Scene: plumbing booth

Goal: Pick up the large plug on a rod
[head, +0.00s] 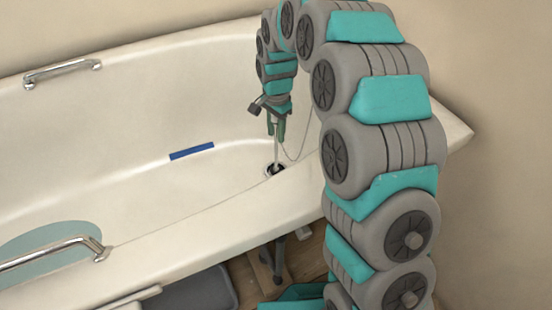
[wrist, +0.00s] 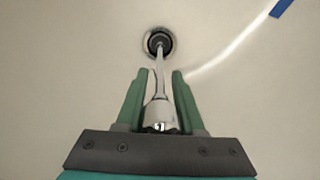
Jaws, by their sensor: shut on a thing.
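The large plug on a rod (wrist: 158,83) is a slim metal rod with a wider chrome end near my gripper and a dark round part at the drain. In the head view the rod (head: 276,153) runs from my gripper down to the drain hole (head: 275,170). My gripper (wrist: 160,75) points down at the drain, its two green fingers on either side of the rod. It is shut on the rod in the head view (head: 276,135). The dark plug end sits at the drain opening; I cannot tell whether it is seated in it or just above.
The white bathtub (head: 110,100) surrounds the drain. A blue strip (head: 192,151) lies on its floor, left of the drain. Chrome grab bars (head: 62,72) are on the far and near rims. A thin chain (head: 300,150) hangs right of my gripper.

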